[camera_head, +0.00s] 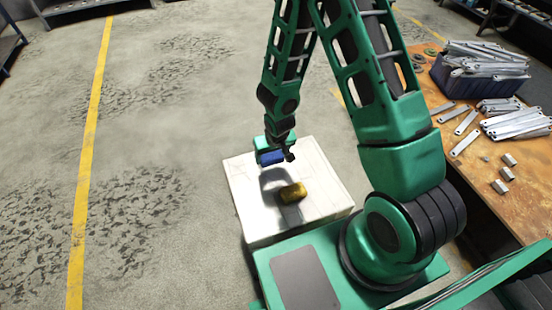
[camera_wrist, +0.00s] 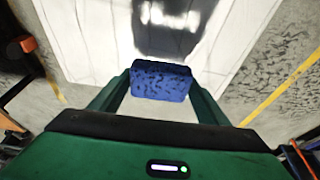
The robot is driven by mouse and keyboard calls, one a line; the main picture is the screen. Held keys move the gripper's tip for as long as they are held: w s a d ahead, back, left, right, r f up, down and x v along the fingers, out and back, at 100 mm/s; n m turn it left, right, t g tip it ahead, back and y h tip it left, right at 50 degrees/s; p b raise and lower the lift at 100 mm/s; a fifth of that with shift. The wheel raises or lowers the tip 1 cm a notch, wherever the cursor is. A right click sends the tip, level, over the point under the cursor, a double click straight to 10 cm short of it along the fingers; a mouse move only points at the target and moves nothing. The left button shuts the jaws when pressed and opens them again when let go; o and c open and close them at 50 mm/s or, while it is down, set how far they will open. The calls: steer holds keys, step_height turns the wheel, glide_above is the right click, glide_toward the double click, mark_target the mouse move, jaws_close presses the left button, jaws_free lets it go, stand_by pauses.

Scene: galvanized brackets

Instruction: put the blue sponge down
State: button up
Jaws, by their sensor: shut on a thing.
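The blue sponge (camera_head: 271,157) is held in my gripper (camera_head: 272,152) above the white table (camera_head: 240,190). In the wrist view the sponge (camera_wrist: 161,82) sits between the two green fingers of my gripper (camera_wrist: 160,85), which are shut on it. The sponge looks clear of the white surface, with a dark shadow beneath and beyond it. How high it hangs is hard to tell.
A wooden workbench (camera_head: 475,185) stands at the right with metal brackets (camera_head: 515,122), a dark blue bin (camera_head: 480,82) and several small metal parts. Yellow lines (camera_head: 88,160) mark the concrete floor.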

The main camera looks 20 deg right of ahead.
mark_target(278, 157)
steer(key=shift+w+d+f, duration=0.8)
steer(key=shift+w+d, duration=0.05)
steer(key=shift+w, duration=0.25)
steer(key=shift+f, duration=2.05)
steer(key=o, duration=1.3)
steer(key=v, duration=1.2)
steer(key=shift+d, duration=0.1)
